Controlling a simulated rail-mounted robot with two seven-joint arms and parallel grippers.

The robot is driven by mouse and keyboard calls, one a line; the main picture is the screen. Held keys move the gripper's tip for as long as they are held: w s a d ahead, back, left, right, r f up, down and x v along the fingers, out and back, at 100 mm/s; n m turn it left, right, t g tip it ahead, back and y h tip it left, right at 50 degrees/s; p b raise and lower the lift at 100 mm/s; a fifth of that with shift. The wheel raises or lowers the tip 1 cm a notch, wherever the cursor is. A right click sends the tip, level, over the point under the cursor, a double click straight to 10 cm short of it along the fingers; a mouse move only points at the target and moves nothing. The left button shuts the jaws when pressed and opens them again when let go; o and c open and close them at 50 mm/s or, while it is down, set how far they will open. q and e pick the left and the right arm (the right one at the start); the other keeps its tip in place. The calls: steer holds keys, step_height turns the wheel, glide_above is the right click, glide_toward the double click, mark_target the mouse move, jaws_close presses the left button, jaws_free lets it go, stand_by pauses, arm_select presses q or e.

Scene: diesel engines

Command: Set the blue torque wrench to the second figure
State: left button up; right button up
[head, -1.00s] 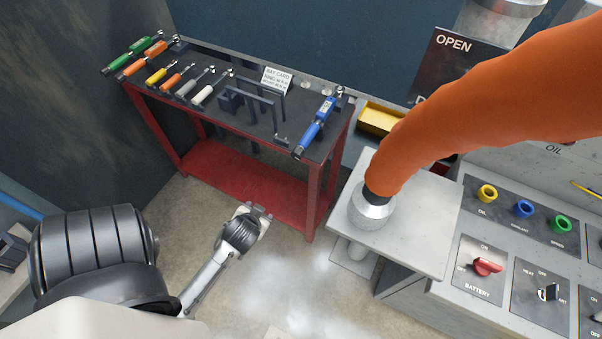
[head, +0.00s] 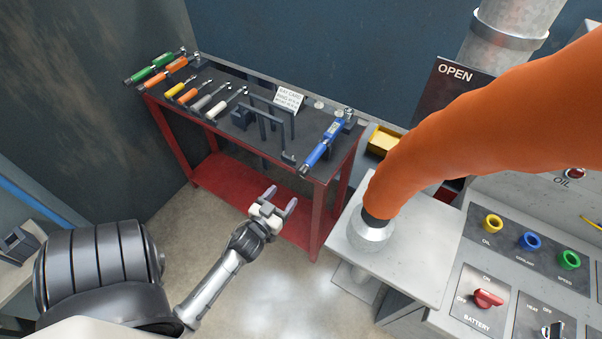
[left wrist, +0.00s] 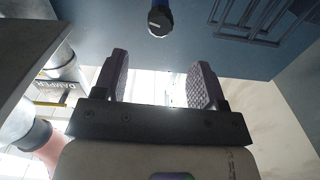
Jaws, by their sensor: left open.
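The blue torque wrench (head: 328,142) lies at the right end of the dark top of the red bench, its handle end toward the bench's front edge. Its scale is too small to read. A small white card (head: 290,98) with print stands behind it to the left; I make out "BAY CARD", but the figures are not legible. My left gripper (head: 281,198) is open and empty, in front of the bench and below the wrench's handle end. In the left wrist view, a round blue and dark end, likely the wrench handle (left wrist: 159,20), shows beyond the open fingers. My right gripper is not seen.
Several other wrenches, such as the green one (head: 155,67), lie along the bench's left part. A dark metal frame (head: 265,120) stands left of the blue wrench. A thick orange hose (head: 450,140) crosses the right side, ending over a pale grey table (head: 420,255) beside a control panel.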

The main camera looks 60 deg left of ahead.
mark_target(300, 175)
arm_select(q)
steer(key=x, duration=0.8)
steer(key=shift+w+a, duration=0.2)
steer(key=shift+w, duration=0.15)
steer(key=shift+x, duration=0.9)
steer(key=shift+c, duration=0.5)
steer(key=c, duration=0.8)
steer(key=shift+c, duration=0.2)
steer(key=shift+m, duration=0.3)
